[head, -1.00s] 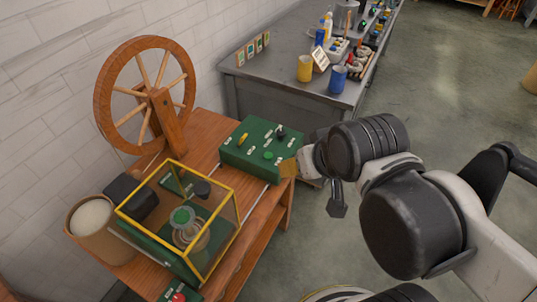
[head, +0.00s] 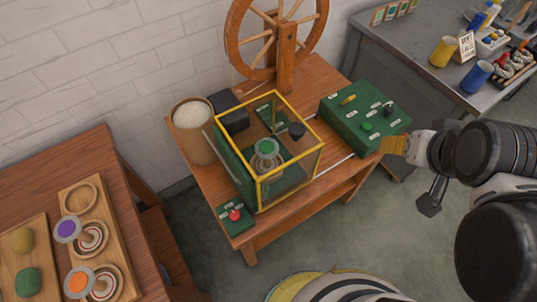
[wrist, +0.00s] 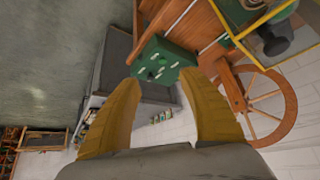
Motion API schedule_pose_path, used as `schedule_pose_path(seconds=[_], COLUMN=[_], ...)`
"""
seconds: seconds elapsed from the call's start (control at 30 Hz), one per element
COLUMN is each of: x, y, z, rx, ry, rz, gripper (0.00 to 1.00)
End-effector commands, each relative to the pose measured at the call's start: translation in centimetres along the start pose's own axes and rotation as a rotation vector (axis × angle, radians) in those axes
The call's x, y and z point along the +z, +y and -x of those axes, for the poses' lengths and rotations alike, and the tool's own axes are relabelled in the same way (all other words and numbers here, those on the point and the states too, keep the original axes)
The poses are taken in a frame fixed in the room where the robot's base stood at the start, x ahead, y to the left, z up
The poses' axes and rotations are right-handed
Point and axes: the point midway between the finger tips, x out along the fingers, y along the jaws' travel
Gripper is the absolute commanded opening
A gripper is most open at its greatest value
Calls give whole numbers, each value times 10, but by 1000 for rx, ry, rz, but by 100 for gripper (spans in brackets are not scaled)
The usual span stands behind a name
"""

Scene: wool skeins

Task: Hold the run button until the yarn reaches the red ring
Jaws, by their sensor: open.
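The green control box (head: 340,125) stands on the wooden bench, with a green button (head: 367,127), a yellow lever (head: 348,100) and a black knob (head: 389,109) on top. Its labels are too small to read, so I cannot confirm which is the run button. A yellow-framed clear guard (head: 290,185) encloses a bobbin (head: 267,165) with a green top. I cannot make out a red ring on it. My gripper (head: 395,145) appears near the box's front right corner. In the wrist view its ochre fingers (wrist: 160,115) are apart and empty, with the control box (wrist: 163,65) beyond them.
A small green box with a red button (head: 235,215) sits at the bench's front. Another wooden table (head: 105,165) is left, a grey worktop (head: 415,80) right.

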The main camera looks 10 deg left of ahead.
Motion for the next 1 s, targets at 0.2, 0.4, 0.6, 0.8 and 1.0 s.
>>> schedule_pose_path(seconds=[0.2,0.4,0.6,0.8,1.0], x=[0,0,0,0,0], y=[0,0,0,0,0], z=[0,0,0,0,0], rx=[0,0,0,0,0], ry=[0,0,0,0,0], rz=[0,0,0,0,0], gripper=[0,0,0,0,0])
